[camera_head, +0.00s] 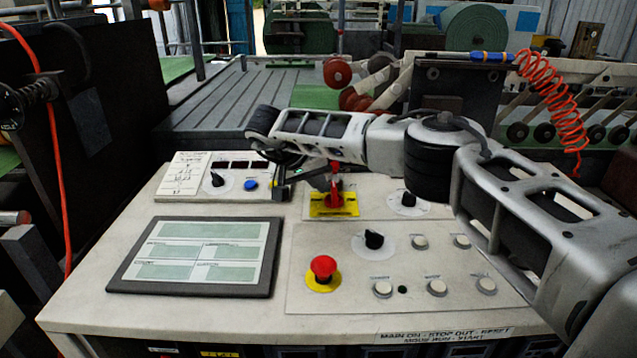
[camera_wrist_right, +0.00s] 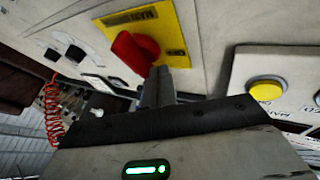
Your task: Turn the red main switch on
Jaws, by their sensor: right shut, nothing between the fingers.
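The red main switch (camera_head: 335,196) stands on a yellow plate (camera_head: 349,207) at the back middle of the sloping console, partly hidden by my right gripper. In the right wrist view, its red handle (camera_wrist_right: 133,52) lies slantwise across the yellow plate (camera_wrist_right: 176,38). My right gripper (camera_head: 322,171) is at the switch. Its closed fingers (camera_wrist_right: 158,74) show right against the near end of the handle; whether they touch it I cannot tell. Nothing is between the fingers. The switch's setting cannot be read. My left gripper is not in view.
A red mushroom button (camera_head: 323,267) and a black knob (camera_head: 374,239) stand in front of the switch. Another black knob (camera_head: 409,199) is to its right. A tablet-like screen (camera_head: 196,256) lies left. A yellow button (camera_wrist_right: 266,92) is right of the fingers in the wrist view.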

